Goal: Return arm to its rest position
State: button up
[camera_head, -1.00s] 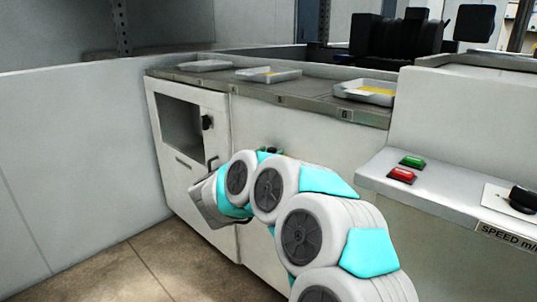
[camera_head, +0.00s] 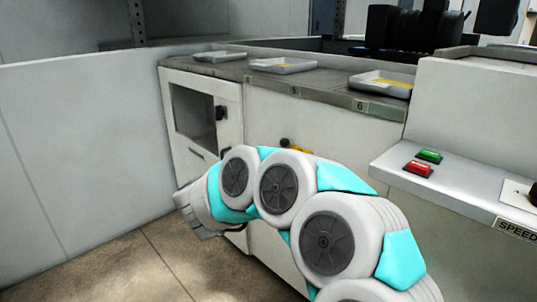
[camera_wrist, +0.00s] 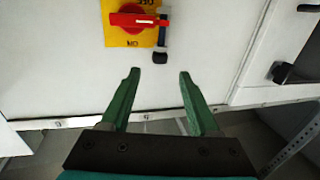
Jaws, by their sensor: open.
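My arm, white with turquoise covers, is bent in front of the white machine cabinet (camera_head: 290,125) in the head view. In the wrist view my gripper (camera_wrist: 160,80) is open, with two green fingers apart and nothing between them. Its fingers point toward the white cabinet front (camera_wrist: 60,60). A red rotary switch (camera_wrist: 135,20) on a yellow plate sits just beyond the fingertips, apart from them. In the head view the fingers are hidden by my arm.
Grey trays, one a tray with yellow contents (camera_head: 382,83), stand on the cabinet top. A ledge at right carries a green button (camera_head: 430,156) and a red button (camera_head: 417,169). A white wall (camera_head: 75,150) stands at left. The floor (camera_head: 120,270) at lower left is clear.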

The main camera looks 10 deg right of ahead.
jog(key=shift+w+r, duration=0.1)
jog(key=a+r+n+t+y, duration=0.35)
jog(key=a+n+y, duration=0.25)
jog(key=a+y, duration=0.55)
jog(key=s+a+f+n+g+y, duration=0.1)
jog(key=s+f+n+g+y, duration=0.2)
jog(key=s, duration=0.6)
jog(key=s+a+f+n+g+y, duration=0.1)
jog(key=s+f+n+g+y, duration=0.15)
jog(key=s+f+g, duration=0.5)
jog(key=s+d+f+m+g+h, duration=0.1)
jog(key=s+d+f+g, duration=0.1)
jog(key=s+d, duration=0.4)
jog(key=s+d+f+m+g+h, duration=0.1)
jog(key=s+d, duration=0.5)
jog(key=s, duration=0.9)
jog(key=s+d+f+m+g+h, duration=0.1)
jog(key=s+d+f+g+h, duration=0.2)
jog(key=s, duration=0.8)
jog(key=d+f+g, duration=0.2)
jog(key=d, duration=0.1)
jog(key=shift+s+d+f, duration=0.2)
jog(key=shift+f, duration=0.05)
jog(key=shift+c, duration=0.4)
